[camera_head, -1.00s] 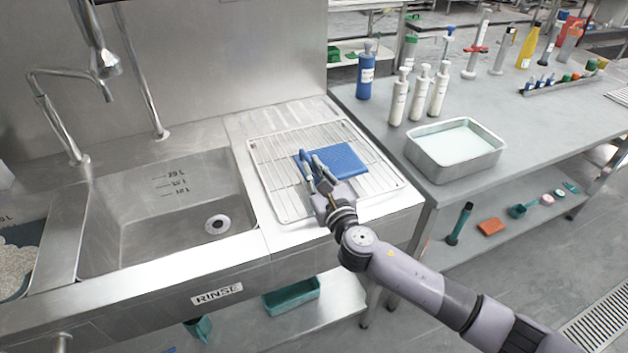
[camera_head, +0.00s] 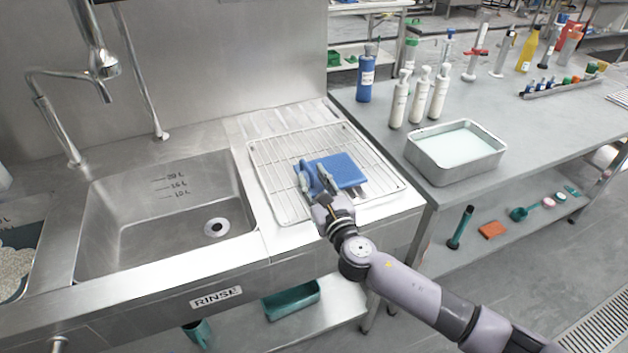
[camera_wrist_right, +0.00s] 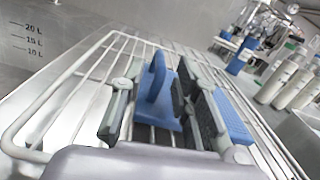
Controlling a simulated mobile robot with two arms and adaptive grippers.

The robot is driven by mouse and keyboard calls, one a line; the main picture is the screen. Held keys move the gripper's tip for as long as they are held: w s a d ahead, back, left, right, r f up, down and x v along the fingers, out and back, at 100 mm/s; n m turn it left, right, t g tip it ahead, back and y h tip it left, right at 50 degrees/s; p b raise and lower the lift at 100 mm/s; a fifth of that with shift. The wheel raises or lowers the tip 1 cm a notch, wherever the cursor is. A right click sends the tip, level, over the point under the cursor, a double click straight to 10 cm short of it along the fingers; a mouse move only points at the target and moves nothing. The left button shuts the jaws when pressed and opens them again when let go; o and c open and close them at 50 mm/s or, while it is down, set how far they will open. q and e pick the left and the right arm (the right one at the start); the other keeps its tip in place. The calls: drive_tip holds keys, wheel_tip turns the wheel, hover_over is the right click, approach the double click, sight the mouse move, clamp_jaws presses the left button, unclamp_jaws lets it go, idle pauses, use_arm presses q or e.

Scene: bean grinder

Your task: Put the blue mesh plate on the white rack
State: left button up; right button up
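The blue mesh plate (camera_head: 343,169) lies on the right part of the white wire rack (camera_head: 283,205) beside the sink. Its upright blue handle shows in the right wrist view (camera_wrist_right: 156,82). My right gripper (camera_head: 315,178) is low over the plate's left end. In the right wrist view its fingers (camera_wrist_right: 155,115) stand spread on either side of the handle, with gaps, and the plate's mesh part (camera_wrist_right: 233,122) shows beyond the right finger. Part of the plate is hidden by the fingers. My left gripper is not in view.
The sink basin (camera_head: 150,225) is left of the rack. A metal tray of pale liquid (camera_head: 455,142), white bottles (camera_head: 420,95) and a blue bottle (camera_head: 365,75) stand on the right-hand table. The left part of the rack is bare.

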drive_tip(key=shift+r, duration=0.2)
drive_tip(key=v, duration=1.1)
drive_tip(key=shift+s+d, duration=0.15)
drive_tip(key=shift+s, duration=0.35)
idle(0.9)
